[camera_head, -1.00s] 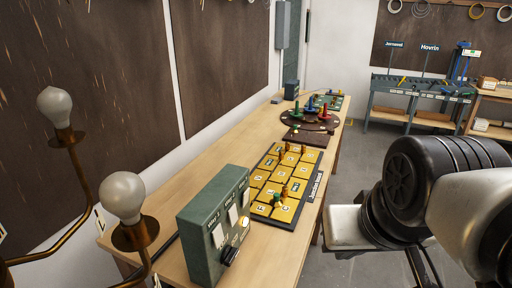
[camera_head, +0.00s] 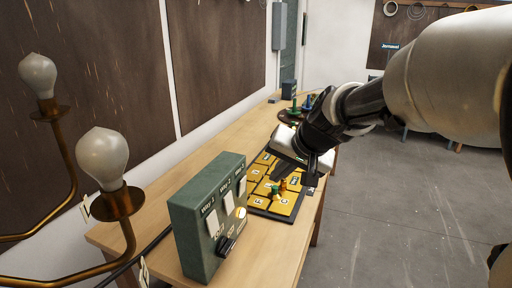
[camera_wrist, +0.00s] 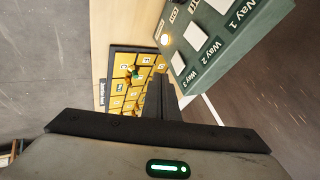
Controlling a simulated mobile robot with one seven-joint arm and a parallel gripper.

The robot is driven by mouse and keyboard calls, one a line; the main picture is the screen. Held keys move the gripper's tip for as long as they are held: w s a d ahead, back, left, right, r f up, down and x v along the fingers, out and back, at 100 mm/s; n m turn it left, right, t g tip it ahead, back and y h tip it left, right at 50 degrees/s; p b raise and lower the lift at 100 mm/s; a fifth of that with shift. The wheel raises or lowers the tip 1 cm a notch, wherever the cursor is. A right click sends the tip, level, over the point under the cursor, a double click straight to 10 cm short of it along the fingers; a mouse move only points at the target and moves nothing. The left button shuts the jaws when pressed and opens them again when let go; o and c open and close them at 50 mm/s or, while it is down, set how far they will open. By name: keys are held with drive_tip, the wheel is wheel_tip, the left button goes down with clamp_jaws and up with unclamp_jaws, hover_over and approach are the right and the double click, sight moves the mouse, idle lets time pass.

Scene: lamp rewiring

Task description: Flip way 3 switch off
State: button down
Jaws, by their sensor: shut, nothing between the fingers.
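The green switch box (camera_head: 195,235) stands on the bench in the head view, with white rocker switches labelled Way 1, Way 2 and Way 3. The Way 3 switch (camera_head: 241,187) is the farthest from the camera. In the wrist view the box (camera_wrist: 225,55) is at upper right, and the Way 3 switch (camera_wrist: 178,63) is just beyond my fingertips. I cannot tell its rocker position. A round light (camera_head: 241,212) on the box glows. My gripper (camera_head: 279,174) is shut and empty, to the right of and beyond the box, apart from it in the head view. It also shows in the wrist view (camera_wrist: 161,82).
A black tray with yellow numbered tiles and small pegs (camera_head: 277,201) lies under and behind my gripper. A brass lamp with two bulbs (camera_head: 103,158) stands at the left. A black knob (camera_head: 226,245) is on the box front. Open floor lies right of the bench.

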sight(244, 185)
drive_tip(key=shift+w+a+f, duration=0.1)
drive_tip(key=shift+w+f, duration=0.15)
drive_tip(key=shift+w, duration=0.2)
drive_tip(key=w+a+f+p, duration=0.1)
drive_tip(key=w+a+f, duration=0.5)
drive_tip(key=w+f, duration=0.1)
drive_tip(key=shift+a+f, duration=0.15)
drive_tip(key=shift+a, duration=0.25)
drive_tip(key=shift+w+a+p, duration=0.1)
drive_tip(key=shift+a+p, duration=0.2)
drive_tip(key=shift+r, duration=0.2)
